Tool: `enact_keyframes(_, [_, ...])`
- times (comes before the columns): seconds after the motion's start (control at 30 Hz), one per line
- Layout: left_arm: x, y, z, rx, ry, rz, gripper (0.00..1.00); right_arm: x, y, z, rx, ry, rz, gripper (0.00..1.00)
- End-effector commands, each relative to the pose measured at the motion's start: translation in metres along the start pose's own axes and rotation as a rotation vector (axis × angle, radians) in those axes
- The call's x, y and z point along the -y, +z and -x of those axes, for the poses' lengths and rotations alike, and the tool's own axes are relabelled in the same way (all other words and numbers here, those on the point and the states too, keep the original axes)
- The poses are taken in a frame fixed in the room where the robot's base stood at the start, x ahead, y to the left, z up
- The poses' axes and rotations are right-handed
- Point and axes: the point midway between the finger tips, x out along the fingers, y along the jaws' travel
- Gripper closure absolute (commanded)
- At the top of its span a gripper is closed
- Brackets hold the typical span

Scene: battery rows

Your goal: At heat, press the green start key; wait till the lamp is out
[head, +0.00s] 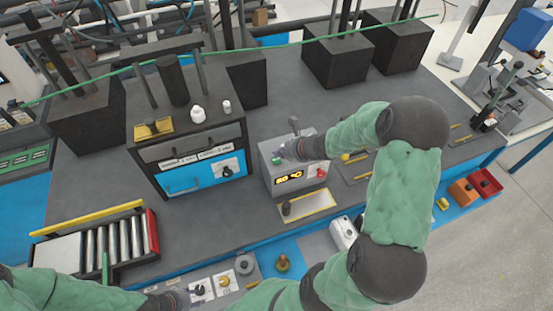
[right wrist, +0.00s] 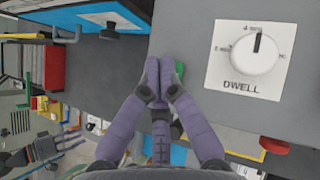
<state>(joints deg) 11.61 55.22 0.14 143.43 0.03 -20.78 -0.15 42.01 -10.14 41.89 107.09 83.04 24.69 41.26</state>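The grey control box (head: 270,175) stands mid-table with a lit amber display (head: 289,177) on its front. The green start key (head: 277,161) is at its upper left; in the right wrist view the key (right wrist: 180,70) is partly hidden behind my fingertips. My right gripper (head: 283,152) is at the key, its fingers (right wrist: 159,82) shut together with nothing between them; I cannot tell whether they touch the key. I cannot make out a separate lamp. My left gripper (head: 184,298) is low at the front edge, beside a white knob plate; its fingers are unclear.
A dwell knob (right wrist: 254,54) and a red button (head: 321,173) are also on the box. A blue-fronted cabinet (head: 205,177) stands left of it, and a roller rack (head: 115,240) lies front left. A yellow-edged tray (head: 310,207) lies before the box. Dark blocks stand behind.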

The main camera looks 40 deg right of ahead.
Motion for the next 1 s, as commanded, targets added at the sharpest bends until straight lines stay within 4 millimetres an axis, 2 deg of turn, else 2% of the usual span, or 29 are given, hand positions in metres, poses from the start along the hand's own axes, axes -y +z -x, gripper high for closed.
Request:
enact_keyframes(0.4, [0.003,0.0,-0.009,0.0,0.0,0.0,0.6,0.0,-0.007,-0.006,0.0,0.0,0.0,1.0])
enact_keyframes(1.0, [0.004,0.0,-0.011,0.0,0.0,0.0,0.6,0.0,-0.008,-0.007,0.0,0.0,0.0,1.0])
